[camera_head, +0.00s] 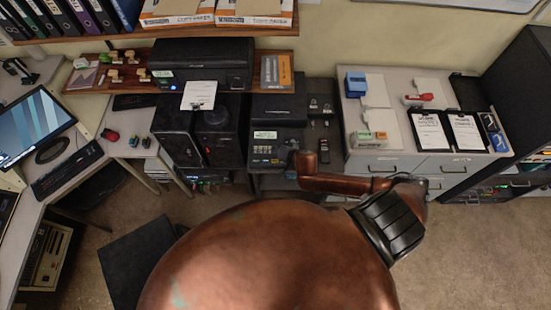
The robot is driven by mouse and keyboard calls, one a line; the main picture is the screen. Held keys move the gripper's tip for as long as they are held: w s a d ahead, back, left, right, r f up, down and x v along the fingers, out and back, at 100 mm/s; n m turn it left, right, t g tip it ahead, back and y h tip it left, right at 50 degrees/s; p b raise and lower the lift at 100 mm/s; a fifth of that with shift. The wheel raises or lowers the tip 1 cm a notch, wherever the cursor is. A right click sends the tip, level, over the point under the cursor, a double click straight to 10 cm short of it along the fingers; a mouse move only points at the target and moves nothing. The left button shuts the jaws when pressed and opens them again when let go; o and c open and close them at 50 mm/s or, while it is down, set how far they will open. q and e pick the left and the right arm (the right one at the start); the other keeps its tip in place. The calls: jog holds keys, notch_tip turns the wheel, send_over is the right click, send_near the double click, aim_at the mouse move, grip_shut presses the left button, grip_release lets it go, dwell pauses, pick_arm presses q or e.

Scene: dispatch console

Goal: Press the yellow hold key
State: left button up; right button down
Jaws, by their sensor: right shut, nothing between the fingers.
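The dark console (258,161) stands on the dark stand left of my right forearm. It has a small pale display and a block of small keys. The yellow hold key is too small to make out among them. My right gripper (291,146) is at the console's right side, small and dark against it. It is shut and empty. I cannot tell whether it touches the console. My copper-coloured right arm fills the lower middle and bends back to the left. My left gripper is not in view.
A black printer (202,62) stands on the left. A light grey cabinet (378,163) with clipboards and a blue box (355,82) is on the right. A monitor (34,127) and keyboard (67,170) are on the far-left desk. The floor at lower right is clear.

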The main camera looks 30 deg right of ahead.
jog(key=shift+f, duration=0.2)
jog(key=b, duration=0.7)
send_over(276, 162)
notch_tip(276, 162, down, 8)
jog(key=shift+r, duration=0.2)
jog(key=shift+f+b, duration=0.45)
jog(key=shift+f, duration=0.15)
dwell(0.5)
jog(key=shift+f, duration=0.25)
jog(key=shift+f+b, duration=0.3)
jog(key=shift+f, duration=0.1)
dwell(0.6)
jog(key=shift+r+p, duration=0.85)
jog(key=shift+p, duration=0.1)
